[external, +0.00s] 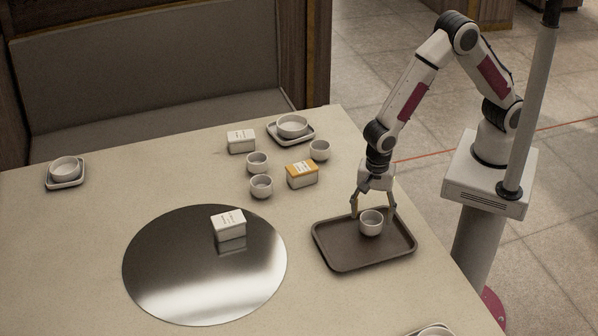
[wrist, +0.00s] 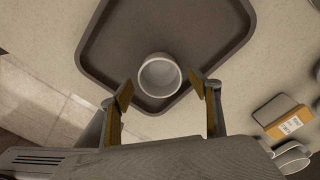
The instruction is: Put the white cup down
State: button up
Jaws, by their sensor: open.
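A white cup (external: 371,223) stands upright on a dark brown tray (external: 340,257) at the table's right side. My gripper (external: 374,208) is above the tray, with its fingers spread just behind the cup. In the wrist view the cup (wrist: 159,75) sits on the tray (wrist: 110,40), near the tray's edge. The two fingertips of my gripper (wrist: 158,92) are open on either side of the cup's near part, with gaps showing between fingers and cup.
A round metal plate (external: 190,285) with a white box (external: 228,224) lies left of the tray. Behind stand a yellow-and-white box (external: 302,174), white cups (external: 261,187), another white box (external: 241,141) and a bowl on a small tray (external: 292,126). The table's right edge is close to the tray.

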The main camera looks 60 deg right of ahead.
notch_tip(320, 180, up, 8)
jog(key=shift+r, duration=0.15)
dwell(0.4)
dwell(0.4)
jog(key=w+d+r+n+t+y, duration=0.15)
jog(key=d+r+n, duration=0.25)
jog(key=d+r, duration=0.5)
jog(key=w+d+r+n+t, duration=0.1)
jog(key=w+d+r+n, duration=0.35)
jog(key=d, duration=0.75)
jog(key=s+d+r+n+t, duration=0.1)
jog(key=s+d+r+n, duration=0.2)
jog(key=s+d, duration=0.3)
jog(key=s+d+r+n+t+h, duration=0.1)
jog(key=s+d+r+n+t, duration=0.1)
jog(key=s+d, duration=0.4)
jog(key=d+r+n, duration=0.1)
jog(key=d+n, duration=0.1)
jog(key=d, duration=0.3)
jog(key=shift+s+d+r+n, duration=0.15)
jog(key=shift+n, duration=0.2)
